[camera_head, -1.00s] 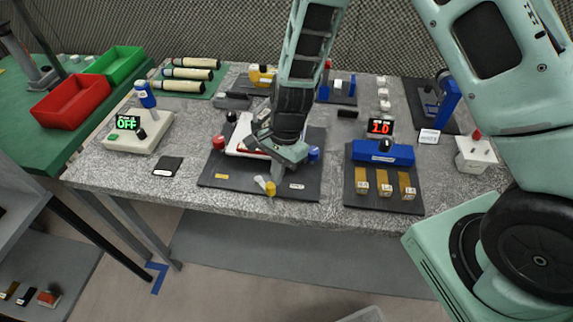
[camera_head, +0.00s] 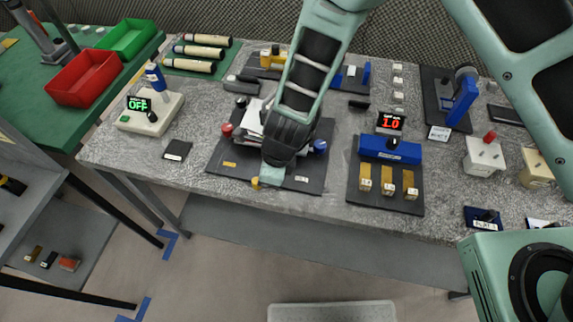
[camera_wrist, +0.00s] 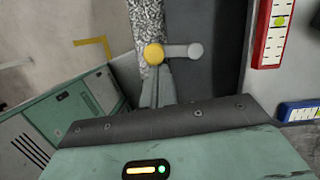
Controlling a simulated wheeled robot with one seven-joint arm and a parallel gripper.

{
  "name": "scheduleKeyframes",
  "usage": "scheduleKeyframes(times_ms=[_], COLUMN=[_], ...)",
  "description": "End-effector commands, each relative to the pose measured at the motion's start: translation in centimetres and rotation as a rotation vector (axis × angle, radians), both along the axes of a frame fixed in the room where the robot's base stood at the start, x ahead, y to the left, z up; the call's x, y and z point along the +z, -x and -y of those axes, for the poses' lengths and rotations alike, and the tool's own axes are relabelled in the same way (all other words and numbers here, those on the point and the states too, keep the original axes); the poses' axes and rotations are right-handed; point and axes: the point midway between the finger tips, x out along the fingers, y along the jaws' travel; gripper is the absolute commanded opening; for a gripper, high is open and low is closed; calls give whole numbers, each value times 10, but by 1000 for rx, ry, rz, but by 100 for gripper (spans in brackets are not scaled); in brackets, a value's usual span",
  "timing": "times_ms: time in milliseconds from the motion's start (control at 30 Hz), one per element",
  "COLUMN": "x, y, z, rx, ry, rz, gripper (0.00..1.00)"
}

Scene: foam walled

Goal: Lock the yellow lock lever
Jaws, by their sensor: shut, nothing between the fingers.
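The yellow lock lever shows in the wrist view as a yellow round knob (camera_wrist: 153,53) joined by a short grey arm (camera_wrist: 180,51) to a rounded grey end on the right. The knob appears over the board's edge, against the speckled tabletop. In the head view the yellow knob (camera_head: 256,183) is at the front edge of the dark board (camera_head: 222,158), and my gripper hides the grey arm. My gripper (camera_wrist: 158,75) is shut and empty, with its fingertips just below the knob in the wrist view. I cannot tell whether they touch it.
A red knob (camera_head: 227,130) and a blue knob (camera_head: 320,146) flank the same board. A blue block with several brass tags (camera_head: 388,182) stands on another board to the right. A black pad (camera_head: 177,150) and an OFF display box (camera_head: 150,112) are to the left.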

Motion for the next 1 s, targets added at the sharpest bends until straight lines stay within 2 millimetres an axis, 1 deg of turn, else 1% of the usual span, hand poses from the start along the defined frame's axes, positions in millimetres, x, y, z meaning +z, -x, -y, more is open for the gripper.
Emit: scheduleKeyframes(times_ms=[100,467,1000], x=[1,-1,-3], y=[3,2,-12], z=[-9,-26,-50], rx=[-105,-448,-960], ry=[0,-1,-1], rz=[0,-1,-1], gripper=[0,0,0])
